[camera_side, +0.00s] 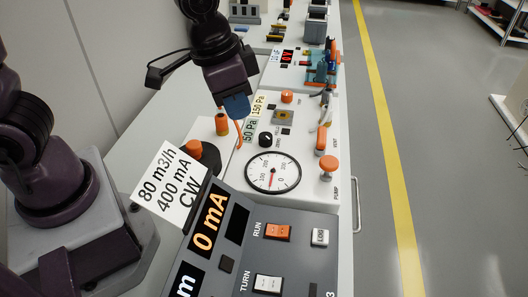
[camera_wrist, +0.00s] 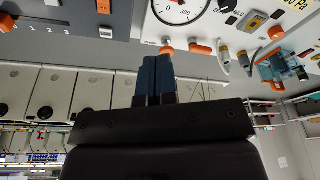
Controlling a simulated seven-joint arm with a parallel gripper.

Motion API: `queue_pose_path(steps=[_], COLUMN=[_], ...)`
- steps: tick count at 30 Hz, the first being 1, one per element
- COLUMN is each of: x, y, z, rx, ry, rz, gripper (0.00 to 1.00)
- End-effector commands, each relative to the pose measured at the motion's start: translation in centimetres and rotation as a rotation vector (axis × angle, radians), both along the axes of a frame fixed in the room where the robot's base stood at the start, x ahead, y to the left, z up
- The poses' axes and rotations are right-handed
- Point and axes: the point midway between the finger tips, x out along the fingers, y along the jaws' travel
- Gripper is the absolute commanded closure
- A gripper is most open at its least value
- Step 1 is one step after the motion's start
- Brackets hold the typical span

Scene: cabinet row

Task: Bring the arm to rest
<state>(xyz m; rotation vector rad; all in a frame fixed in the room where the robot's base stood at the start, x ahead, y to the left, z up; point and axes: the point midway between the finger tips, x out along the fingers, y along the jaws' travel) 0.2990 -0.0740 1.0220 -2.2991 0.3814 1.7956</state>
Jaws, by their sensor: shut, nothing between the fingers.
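My gripper (camera_side: 237,106) is shut and empty, its blue fingers pointing down above the control panels in the side view. It hangs just behind and above the round pressure gauge (camera_side: 273,172) and the small label cards. In the wrist view the two dark blue fingers of my gripper (camera_wrist: 155,62) lie side by side with no object between them. The fingertips show below the gauge (camera_wrist: 182,8) and close to an orange knob (camera_wrist: 167,47) in that picture; I cannot tell the real gap.
A grey panel with a "0 mA" display (camera_side: 208,222) and RUN switch (camera_side: 277,232) stands nearest. A white card (camera_side: 168,185) leans behind it. Orange knobs (camera_side: 328,163) and a blue valve (camera_side: 321,72) rise from the row. The floor (camera_side: 450,150) at right is clear.

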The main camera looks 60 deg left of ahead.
Motion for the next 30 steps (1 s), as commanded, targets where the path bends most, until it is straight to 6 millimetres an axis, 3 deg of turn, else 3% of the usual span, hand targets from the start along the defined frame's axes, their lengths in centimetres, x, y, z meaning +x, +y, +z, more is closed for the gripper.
queue_pose_path(steps=[1, 6, 11, 18, 30], x=[-1.5, -6.4, -9.4, -10.4, -10.3], y=[1.0, 3.9, 5.8, 7.2, 7.4], z=[1.6, 5.4, 7.8, 10.2, 10.3], rx=[-0.014, -0.031, -0.032, -0.039, -0.039], ry=[-0.002, -0.016, -0.102, -0.241, -0.245], rz=[0.046, 0.174, 0.253, 0.317, 0.326], gripper=[1.00, 1.00, 1.00, 1.00, 1.00])
